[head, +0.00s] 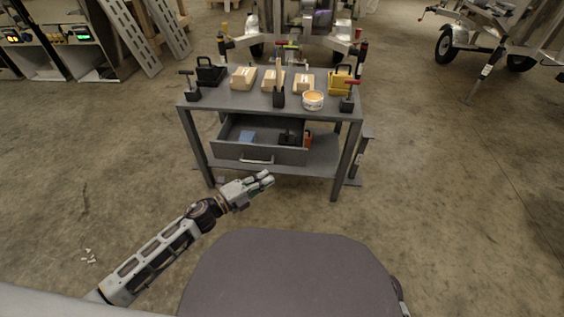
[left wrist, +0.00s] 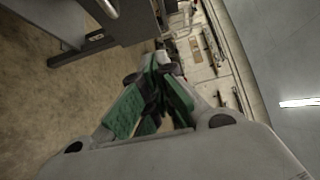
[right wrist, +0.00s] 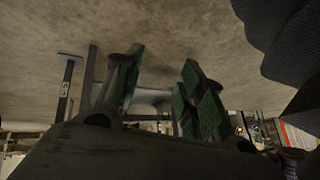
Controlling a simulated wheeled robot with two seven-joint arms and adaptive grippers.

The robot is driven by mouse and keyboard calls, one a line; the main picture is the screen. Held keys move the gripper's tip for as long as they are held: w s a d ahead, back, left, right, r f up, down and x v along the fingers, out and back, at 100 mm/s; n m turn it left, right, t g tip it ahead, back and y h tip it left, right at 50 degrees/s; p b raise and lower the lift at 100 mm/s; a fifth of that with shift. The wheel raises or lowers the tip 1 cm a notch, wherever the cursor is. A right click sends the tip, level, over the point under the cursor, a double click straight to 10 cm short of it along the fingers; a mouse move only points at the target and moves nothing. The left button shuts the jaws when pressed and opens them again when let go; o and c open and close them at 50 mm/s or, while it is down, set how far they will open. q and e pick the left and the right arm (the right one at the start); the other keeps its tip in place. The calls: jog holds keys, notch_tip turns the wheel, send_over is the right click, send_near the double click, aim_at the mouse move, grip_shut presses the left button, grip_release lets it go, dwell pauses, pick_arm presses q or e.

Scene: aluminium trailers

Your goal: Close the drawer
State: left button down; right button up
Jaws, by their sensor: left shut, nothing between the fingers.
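A grey drawer (head: 230,152) under the top of a grey metal workbench (head: 230,98) is pulled open toward me. Its front has a pale bar handle (head: 256,161). A blue item (head: 247,137), a black item and an orange item lie in it. My left gripper (head: 268,178) is shut and empty, in front of and below the drawer front, apart from the handle in the head view. In the left wrist view its green-padded fingers (left wrist: 160,70) come together. My right gripper (right wrist: 160,65) shows only in the right wrist view, its fingers apart with nothing between them.
Boxes, clamps, a round tub (head: 313,99) and a yellow case (head: 341,82) stand on the workbench top. A lower shelf (head: 318,168) is below the drawer. Trailers (head: 500,35) stand behind. Bare concrete floor lies on both sides.

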pick_arm(q)
jog(key=w+d+b, duration=0.2)
jog(key=w+d, duration=0.3)
jog(key=w, duration=0.3)
jog(key=shift+w+b, duration=0.3)
jog(key=shift+b, duration=0.05)
pick_arm(e)
jog(key=f, duration=0.3)
jog(key=shift+w+a+f, duration=0.15)
jog(key=shift+a+f, duration=0.05)
jog(key=shift+f, duration=0.05)
jog(key=shift+f, duration=0.1)
jog(key=shift+s, duration=0.2)
